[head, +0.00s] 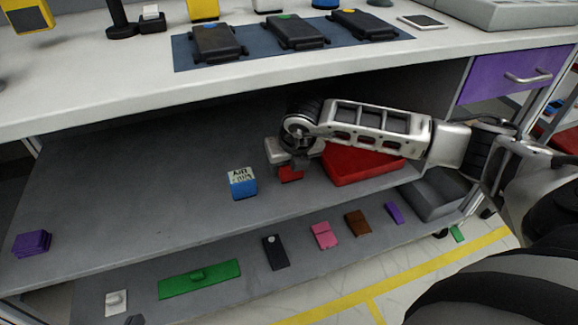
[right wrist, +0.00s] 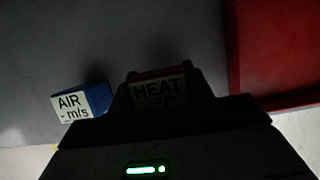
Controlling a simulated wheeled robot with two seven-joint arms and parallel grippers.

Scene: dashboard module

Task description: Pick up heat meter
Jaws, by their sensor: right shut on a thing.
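The heat meter (right wrist: 158,92) is a small block with a white label reading HEAT and a red edge. In the right wrist view it sits between the fingers of my right gripper (right wrist: 159,76), which is shut on it. In the head view, the right gripper (head: 289,158) is over the middle shelf and the meter's red body (head: 290,175) shows just below it. Whether the meter touches the shelf is hard to tell. My left gripper is not in view.
A blue air meter (head: 243,184) stands on the shelf to the left; it also shows in the right wrist view (right wrist: 98,97). A red tray (head: 350,172) lies close on the right. The white worktop (head: 130,98) overhangs the shelf. The shelf's left part is mostly clear.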

